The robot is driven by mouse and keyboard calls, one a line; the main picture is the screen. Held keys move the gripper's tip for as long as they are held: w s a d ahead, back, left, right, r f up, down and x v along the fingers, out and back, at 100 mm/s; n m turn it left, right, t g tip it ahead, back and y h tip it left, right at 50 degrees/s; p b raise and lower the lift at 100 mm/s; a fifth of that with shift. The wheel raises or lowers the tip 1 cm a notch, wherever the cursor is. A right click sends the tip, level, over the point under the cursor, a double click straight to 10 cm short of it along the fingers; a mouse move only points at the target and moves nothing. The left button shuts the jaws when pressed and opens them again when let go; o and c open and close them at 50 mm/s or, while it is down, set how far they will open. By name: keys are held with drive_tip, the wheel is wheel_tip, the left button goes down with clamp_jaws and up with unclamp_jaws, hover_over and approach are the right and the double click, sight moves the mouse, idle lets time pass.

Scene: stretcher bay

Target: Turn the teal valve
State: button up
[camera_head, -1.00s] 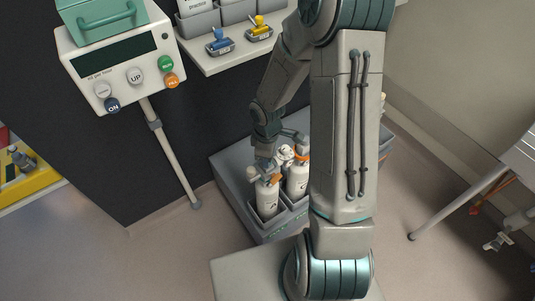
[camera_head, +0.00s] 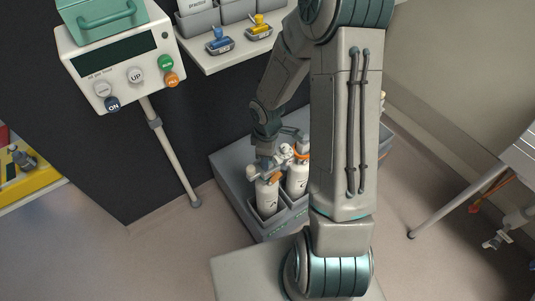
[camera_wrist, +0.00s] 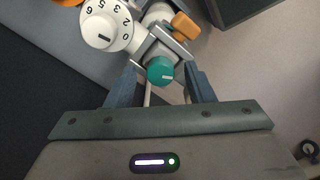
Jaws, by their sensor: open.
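The teal valve (camera_wrist: 160,70) is a small round knob with a pale mark on its face, at the middle of the wrist view. My gripper (camera_wrist: 160,76) is open, with one finger on each side of the knob; I cannot tell whether they touch it. A white numbered dial (camera_wrist: 106,27) sits up and left of the valve, on the same metal fitting. In the head view my gripper (camera_head: 265,158) is over the top of the left white cylinder (camera_head: 267,197), and the teal knob itself is hidden there.
An orange lever (camera_wrist: 186,25) is close to the valve. A second white cylinder (camera_head: 297,181) stands right beside the first in a grey crate (camera_head: 233,188). A control box (camera_head: 122,62) on a pole and a shelf (camera_head: 207,62) are further left and above.

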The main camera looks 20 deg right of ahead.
wheel_tip(320, 180, up, 14)
drive_tip(key=p, duration=0.2)
drive_tip(key=shift+p, duration=0.3)
drive_tip(key=shift+f, duration=0.1)
drive_tip(key=s+r+m+t, duration=0.3)
drive_tip(key=s+r+m, duration=0.9)
drive_tip(key=s+r, duration=0.2)
drive_tip(key=shift+s+r+m, duration=0.15)
drive_tip(key=shift+s+m, duration=0.05)
drive_tip(key=shift+m, duration=0.2)
idle(0.5)
